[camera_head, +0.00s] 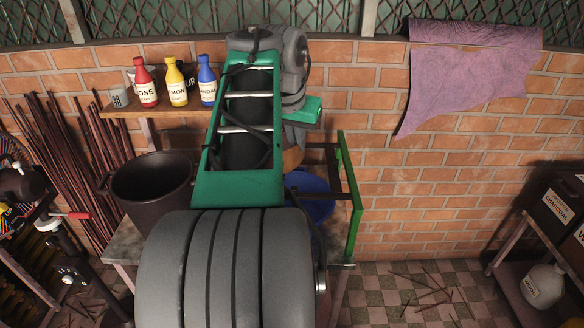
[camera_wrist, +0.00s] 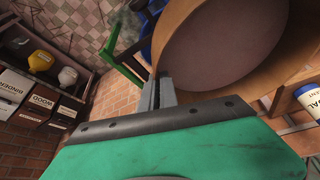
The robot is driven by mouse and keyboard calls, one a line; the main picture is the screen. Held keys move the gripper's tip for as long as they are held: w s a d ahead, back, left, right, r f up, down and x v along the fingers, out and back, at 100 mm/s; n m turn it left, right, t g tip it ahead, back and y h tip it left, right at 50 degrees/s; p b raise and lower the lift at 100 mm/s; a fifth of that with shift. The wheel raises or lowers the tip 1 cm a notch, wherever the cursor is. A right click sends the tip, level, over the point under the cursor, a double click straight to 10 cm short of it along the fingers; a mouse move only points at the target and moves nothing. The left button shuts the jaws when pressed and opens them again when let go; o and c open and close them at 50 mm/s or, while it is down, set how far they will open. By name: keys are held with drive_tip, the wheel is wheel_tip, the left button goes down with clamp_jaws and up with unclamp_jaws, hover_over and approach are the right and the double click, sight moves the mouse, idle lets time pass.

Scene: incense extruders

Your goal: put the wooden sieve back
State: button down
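The wooden sieve (camera_wrist: 262,92) fills the upper right of the wrist view as a large tan hoop around a dull pinkish-brown round face. My gripper (camera_wrist: 159,80) has its two grey fingers close together at the hoop's near left edge, and they appear shut on its rim. In the head view my arm hides the fingers and most of the sieve; only a small tan-orange piece of the sieve (camera_head: 293,156) shows beside the arm, above the bench.
A shelf (camera_head: 150,109) on the brick wall holds a cup and red, yellow and blue bottles. A dark bucket (camera_head: 150,185) and a blue basin (camera_head: 312,208) flank my arm at the bench with a green frame (camera_head: 352,200). Labelled boxes (camera_head: 557,204) stand right.

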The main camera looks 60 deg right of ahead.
drive_tip(key=s+d+f+p, duration=0.3)
drive_tip(key=d+f+p, duration=0.2)
drive_tip(key=d+f, duration=0.7)
drive_tip(key=shift+d+f, duration=0.35)
drive_tip(key=shift+d, duration=0.45)
drive_tip(key=c, duration=2)
unclamp_jaws()
drive_tip(key=shift+s+a+f, duration=0.1)
drive_tip(key=shift+f, duration=0.05)
drive_tip(key=shift+c, duration=0.2)
drive_tip(key=o, duration=0.3)
drive_tip(key=shift+o, duration=0.6)
